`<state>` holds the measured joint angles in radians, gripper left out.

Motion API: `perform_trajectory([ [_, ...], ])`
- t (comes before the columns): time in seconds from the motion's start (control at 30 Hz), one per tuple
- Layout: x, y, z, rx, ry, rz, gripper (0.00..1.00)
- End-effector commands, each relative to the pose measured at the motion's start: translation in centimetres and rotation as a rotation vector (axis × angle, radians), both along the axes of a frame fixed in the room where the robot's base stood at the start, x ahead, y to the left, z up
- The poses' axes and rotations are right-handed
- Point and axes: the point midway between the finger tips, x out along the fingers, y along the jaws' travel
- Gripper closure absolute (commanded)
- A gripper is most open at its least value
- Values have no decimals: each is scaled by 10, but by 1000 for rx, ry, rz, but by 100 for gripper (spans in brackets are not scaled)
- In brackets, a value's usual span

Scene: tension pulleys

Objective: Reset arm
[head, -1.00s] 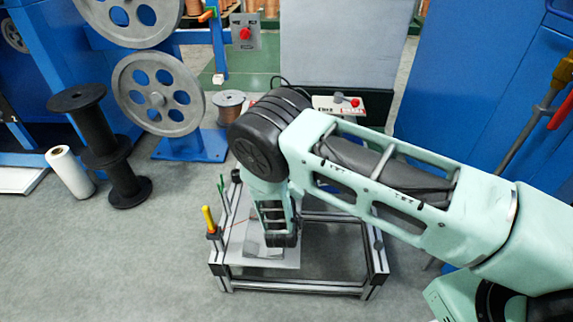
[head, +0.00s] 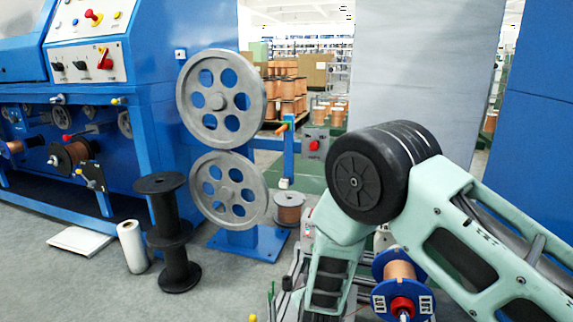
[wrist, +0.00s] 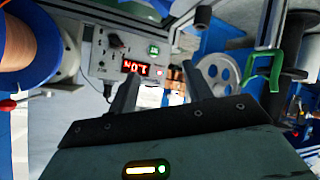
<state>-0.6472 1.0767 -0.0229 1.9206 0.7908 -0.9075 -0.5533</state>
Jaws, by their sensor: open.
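Two grey pulley wheels with round holes stand one above the other on a blue stand, the upper wheel (head: 222,98) and the lower wheel (head: 228,200), left of my arm in the head view. My arm is bent at the lower right, and its gripper end is out of that view. In the wrist view, my gripper (wrist: 160,92) shows two dark fingers spread apart, with nothing between them. A wheel with holes (wrist: 217,73) also shows beyond the right finger there.
A copper spool with a blue flange (head: 417,272) is close to my forearm. A control box with a red display (wrist: 130,55) and a green clamp (wrist: 265,75) appear in the wrist view. A black spool (head: 170,235) and white roll (head: 132,247) stand on the floor at left.

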Motion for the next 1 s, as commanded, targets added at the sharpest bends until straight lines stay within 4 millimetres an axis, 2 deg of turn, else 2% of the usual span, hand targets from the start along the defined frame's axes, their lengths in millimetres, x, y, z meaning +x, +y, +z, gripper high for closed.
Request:
perform_trajectory([
  [0.03,-8,13,22,69,60,23,50],
  [0.17,-41,42,65,210,233,100,50],
  [0.23,-65,53,90,266,325,145,50],
  [0.33,-105,63,126,317,456,211,50],
  [0.43,-150,63,159,331,579,272,50],
  [0.6,-232,40,206,276,771,345,50],
  [0.7,-271,19,223,215,852,360,50],
  [0.8,-302,-3,234,152,913,357,50],
  [1.0,-350,-48,250,20,997,323,50],
])
